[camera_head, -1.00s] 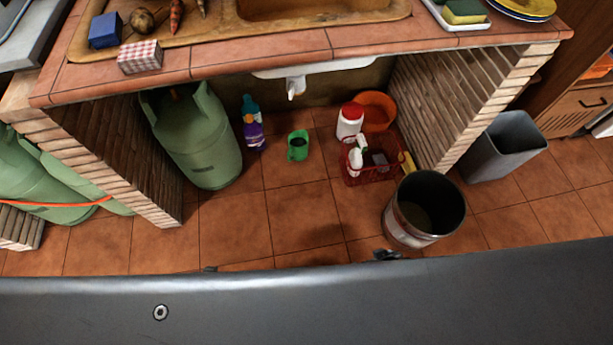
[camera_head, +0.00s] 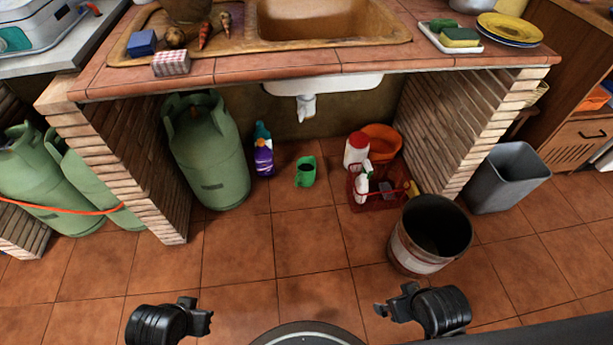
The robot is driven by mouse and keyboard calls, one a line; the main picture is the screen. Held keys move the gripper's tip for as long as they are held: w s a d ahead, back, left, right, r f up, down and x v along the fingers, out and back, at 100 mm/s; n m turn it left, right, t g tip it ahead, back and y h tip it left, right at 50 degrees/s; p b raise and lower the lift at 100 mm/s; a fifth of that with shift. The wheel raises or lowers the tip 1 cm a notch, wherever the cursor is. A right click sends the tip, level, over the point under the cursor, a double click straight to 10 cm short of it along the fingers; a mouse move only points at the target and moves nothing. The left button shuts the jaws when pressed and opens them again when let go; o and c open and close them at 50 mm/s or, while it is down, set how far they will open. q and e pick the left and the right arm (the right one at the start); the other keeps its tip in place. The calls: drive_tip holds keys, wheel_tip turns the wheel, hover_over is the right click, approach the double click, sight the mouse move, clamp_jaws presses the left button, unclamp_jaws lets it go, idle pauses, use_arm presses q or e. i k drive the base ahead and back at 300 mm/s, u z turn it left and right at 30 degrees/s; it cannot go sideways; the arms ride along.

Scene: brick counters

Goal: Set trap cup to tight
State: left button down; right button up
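The white sink trap (camera_head: 305,100) hangs under the white sink underside (camera_head: 345,84), in the recess below the counter. Its cup is the small lower end (camera_head: 306,113); how tightly it sits cannot be seen. My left gripper (camera_head: 205,316) is low in the picture, left of centre, well away from the trap. My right gripper (camera_head: 386,303) is low and right of centre, also far from the trap. Neither touches any object. Their finger gaps are too small to judge.
A green gas cylinder (camera_head: 208,155) stands left in the recess. A red basket (camera_head: 375,199) and metal bucket (camera_head: 412,255) are right. Brick walls (camera_head: 140,165) flank the recess. Front floor is clear.

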sight(305, 109)
drive_tip(key=k, duration=0.55)
drive_tip(key=z, duration=0.75)
drive_tip(key=i, duration=0.95)
drive_tip(key=z, duration=0.35)
